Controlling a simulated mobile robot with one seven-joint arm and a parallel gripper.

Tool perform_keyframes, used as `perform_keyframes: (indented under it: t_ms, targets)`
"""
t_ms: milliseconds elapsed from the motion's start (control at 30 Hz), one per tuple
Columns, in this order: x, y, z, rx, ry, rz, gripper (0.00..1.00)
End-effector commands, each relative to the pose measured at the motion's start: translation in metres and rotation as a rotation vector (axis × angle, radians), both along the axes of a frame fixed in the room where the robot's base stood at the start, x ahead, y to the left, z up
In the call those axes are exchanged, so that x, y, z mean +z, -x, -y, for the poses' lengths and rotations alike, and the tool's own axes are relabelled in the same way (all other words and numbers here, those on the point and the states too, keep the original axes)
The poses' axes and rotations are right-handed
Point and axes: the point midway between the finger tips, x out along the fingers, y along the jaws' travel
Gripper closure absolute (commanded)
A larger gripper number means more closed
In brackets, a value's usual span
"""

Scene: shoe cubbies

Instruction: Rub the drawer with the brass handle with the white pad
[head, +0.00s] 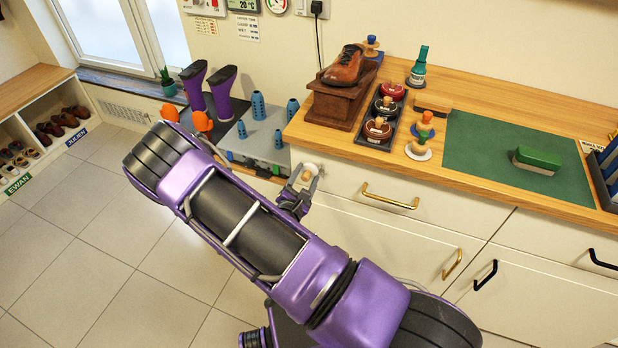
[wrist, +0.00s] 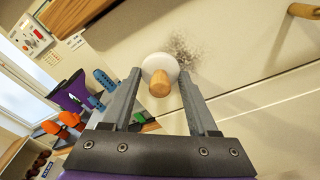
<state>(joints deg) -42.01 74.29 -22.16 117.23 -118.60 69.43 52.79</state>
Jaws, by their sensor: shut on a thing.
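The drawer with the brass handle (head: 345,184) is the cream drawer front under the wooden counter, and it is closed. Its brass handle (head: 390,198) shows in the head view and at the top right of the wrist view (wrist: 303,11). My gripper (head: 303,185) is at the drawer's left end, shut on the wooden knob of the white pad. In the wrist view the pad (wrist: 160,63) is a round white disc between my fingertips (wrist: 160,84), facing the drawer front. A grey-brown smudge (wrist: 185,48) shows on the drawer beside the pad. Whether the pad touches the front is unclear.
A cupboard door with another brass handle (head: 452,264) is below; black handles (head: 486,274) are further right. The counter holds a brown shoe (head: 343,66) on a block, polish tins (head: 378,128), a green mat (head: 500,150) and a brush (head: 537,160). Purple boots (head: 222,90) stand left.

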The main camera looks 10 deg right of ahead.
Motion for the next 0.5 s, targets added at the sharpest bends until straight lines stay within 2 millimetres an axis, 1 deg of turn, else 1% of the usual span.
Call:
perform_keyframes:
  t_ms: [33, 167, 500]
  targets:
    - [0.004, -0.001, 0.001, -0.001, 0.000, 0.001, 0.85]
    - [0.003, 0.002, 0.004, -0.001, 0.002, -0.001, 0.85]
    - [0.003, 0.017, 0.029, -0.004, 0.003, -0.001, 0.85]
